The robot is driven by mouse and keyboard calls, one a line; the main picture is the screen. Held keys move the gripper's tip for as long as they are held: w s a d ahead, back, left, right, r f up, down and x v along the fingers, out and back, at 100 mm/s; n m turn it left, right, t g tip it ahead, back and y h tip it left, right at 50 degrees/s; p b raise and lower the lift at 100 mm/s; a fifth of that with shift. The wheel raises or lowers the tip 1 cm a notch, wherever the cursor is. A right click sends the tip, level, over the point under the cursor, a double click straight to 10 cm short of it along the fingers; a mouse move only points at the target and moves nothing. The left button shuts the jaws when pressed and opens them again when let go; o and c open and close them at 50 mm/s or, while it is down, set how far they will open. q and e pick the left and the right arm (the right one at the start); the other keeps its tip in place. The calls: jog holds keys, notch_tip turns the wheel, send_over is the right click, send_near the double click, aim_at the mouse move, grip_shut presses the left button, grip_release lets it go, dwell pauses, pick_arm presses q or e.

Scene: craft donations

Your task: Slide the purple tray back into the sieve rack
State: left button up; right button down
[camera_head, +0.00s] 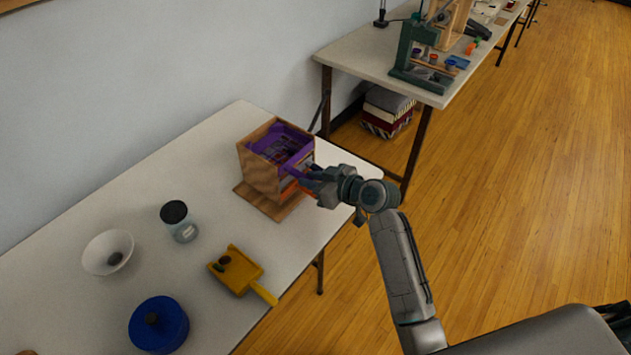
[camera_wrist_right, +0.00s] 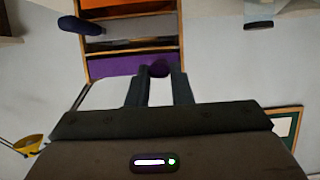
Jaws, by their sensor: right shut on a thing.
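The wooden sieve rack (camera_head: 258,176) stands near the far right edge of the white table. The purple tray (camera_head: 296,133) is at its top, with its rim and dark contents showing. How deep the tray sits is hard to tell. My left gripper is not in view.
An orange part (camera_head: 288,190) shows low in the rack. A second table (camera_head: 350,52) is beyond.

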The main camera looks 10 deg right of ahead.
dwell(0.3)
jog(key=shift+w+f, duration=0.1)
jog(key=shift+f, duration=0.15)
dwell(0.4)
jog(key=c, duration=1.2)
grip_release()
jog(key=b+v, duration=0.2)
jog(key=v, duration=0.8)
jog(key=shift+s+d+r+b, duration=0.15)
jog(key=shift+s+d+b, duration=0.15)
jog(key=shift+b, duration=0.1)
